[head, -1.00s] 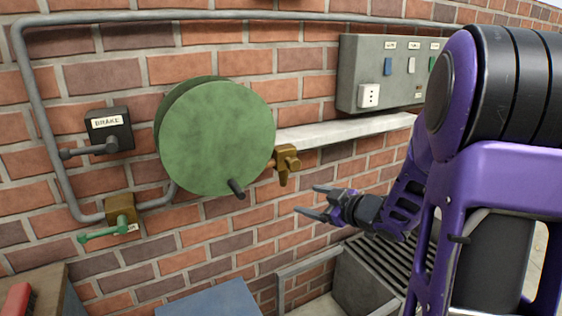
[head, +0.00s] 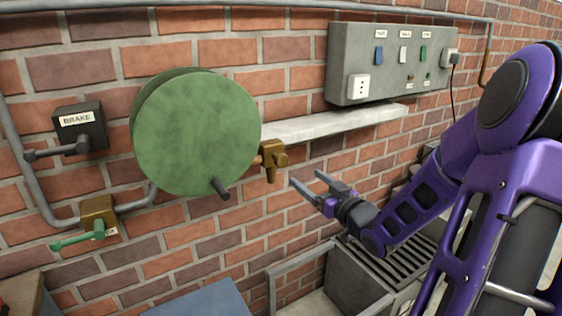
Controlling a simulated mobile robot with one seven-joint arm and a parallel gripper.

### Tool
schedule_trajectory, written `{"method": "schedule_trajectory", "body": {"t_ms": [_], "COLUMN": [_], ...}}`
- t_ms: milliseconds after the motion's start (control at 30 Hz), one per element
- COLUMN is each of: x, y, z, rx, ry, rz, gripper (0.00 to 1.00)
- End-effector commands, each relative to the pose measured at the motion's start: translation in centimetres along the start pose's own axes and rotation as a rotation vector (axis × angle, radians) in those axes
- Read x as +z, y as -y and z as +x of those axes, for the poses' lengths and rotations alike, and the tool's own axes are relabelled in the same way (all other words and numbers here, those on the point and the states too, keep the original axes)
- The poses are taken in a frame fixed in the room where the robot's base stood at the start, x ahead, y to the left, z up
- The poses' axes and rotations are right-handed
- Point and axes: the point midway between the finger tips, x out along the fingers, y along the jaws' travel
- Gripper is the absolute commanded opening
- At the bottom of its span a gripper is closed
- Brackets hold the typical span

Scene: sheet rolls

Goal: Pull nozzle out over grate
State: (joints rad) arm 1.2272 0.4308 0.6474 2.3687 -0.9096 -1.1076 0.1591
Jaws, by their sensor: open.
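The brass nozzle (head: 273,158) sticks out from the right side of the green hose reel (head: 196,132) on the brick wall. It sits close against the reel, just below the left end of a pale ledge. My gripper (head: 306,186) is open and empty, to the right of and a little below the nozzle, its fingers pointing left toward it. It is apart from the nozzle in the picture. The grate (head: 398,262), with dark slats, lies lower right on a grey basin, partly hidden behind my arm.
A brake box (head: 80,130) with a lever and a brass valve (head: 98,212) with a green handle are left of the reel. A grey switch panel (head: 392,65) hangs above the ledge (head: 330,125). A blue surface (head: 205,300) lies below, beside a grey frame (head: 272,285).

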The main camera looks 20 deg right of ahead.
Motion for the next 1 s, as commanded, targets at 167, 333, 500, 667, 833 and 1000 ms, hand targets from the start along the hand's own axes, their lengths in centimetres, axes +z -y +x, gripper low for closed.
{"method": "schedule_trajectory", "body": {"t_ms": [167, 333, 500, 667, 833, 1000], "x": [0.1, 0.1, 0.1, 0.0, 0.1, 0.0], "y": [0.2, 0.2, 0.1, 0.1, 0.1, 0.1], "z": [4.2, 7.9, 10.9, 12.7, 13.3, 13.3], "rx": [-0.005, -0.004, -0.002, -0.001, -0.001, -0.001], "ry": [-0.002, -0.002, -0.001, -0.001, 0.001, 0.001], "rz": [0.002, 0.003, 0.001, 0.000, -0.001, -0.001], "gripper": [0.80, 0.80, 0.80, 0.80, 0.80, 0.80]}}
